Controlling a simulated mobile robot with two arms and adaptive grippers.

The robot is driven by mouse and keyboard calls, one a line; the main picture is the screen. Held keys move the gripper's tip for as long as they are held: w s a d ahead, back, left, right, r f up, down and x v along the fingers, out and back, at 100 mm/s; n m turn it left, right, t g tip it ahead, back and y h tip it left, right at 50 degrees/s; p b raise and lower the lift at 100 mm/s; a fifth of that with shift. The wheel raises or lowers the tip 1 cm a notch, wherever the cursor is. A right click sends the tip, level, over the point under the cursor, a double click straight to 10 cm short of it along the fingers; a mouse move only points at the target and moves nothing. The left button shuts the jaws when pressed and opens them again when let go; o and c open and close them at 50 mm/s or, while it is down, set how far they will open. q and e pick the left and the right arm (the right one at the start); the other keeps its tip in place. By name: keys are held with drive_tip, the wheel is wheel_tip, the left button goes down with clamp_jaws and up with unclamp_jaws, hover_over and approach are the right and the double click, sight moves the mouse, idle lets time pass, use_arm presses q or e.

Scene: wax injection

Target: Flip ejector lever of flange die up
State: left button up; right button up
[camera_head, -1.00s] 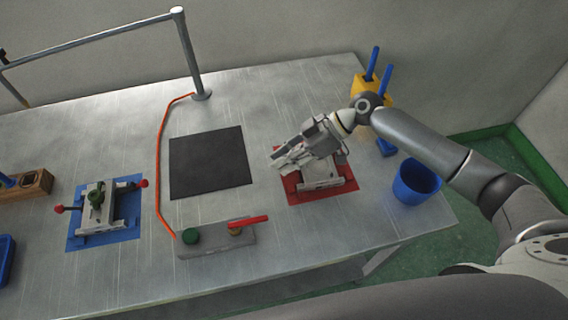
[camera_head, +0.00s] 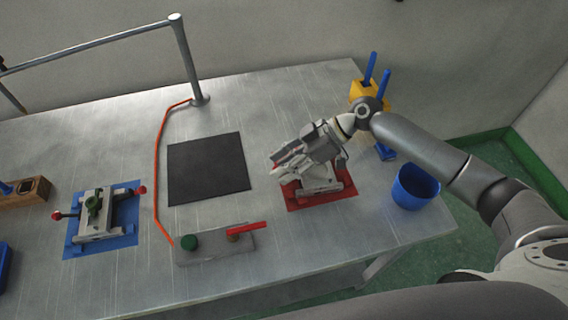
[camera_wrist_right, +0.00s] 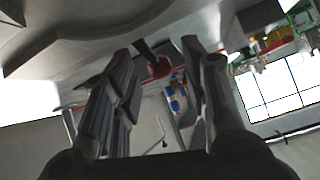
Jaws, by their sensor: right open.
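A grey metal die (camera_head: 318,187) sits on a red mat (camera_head: 322,201) at the right of the table; my arm partly covers it. My right gripper (camera_head: 279,166) is above this die's left side, fingers pointing left. In the right wrist view its two fingers (camera_wrist_right: 162,95) are apart. A red knob on a dark rod (camera_wrist_right: 158,67) shows between them, farther off; I cannot tell whether it is the ejector lever. A second die (camera_head: 94,214) with red-balled levers and a green knob sits on a blue mat (camera_head: 128,235). My left gripper is not in view.
A grey block with a green knob and red handle (camera_head: 215,245) lies near the front edge. A black mat (camera_head: 208,168) and an orange cord (camera_head: 157,180) are mid-table. A blue cup (camera_head: 415,188) and a yellow holder (camera_head: 362,90) stand at right.

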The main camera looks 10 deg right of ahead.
drive_tip(key=v, duration=1.2)
drive_tip(key=shift+a, duration=0.1)
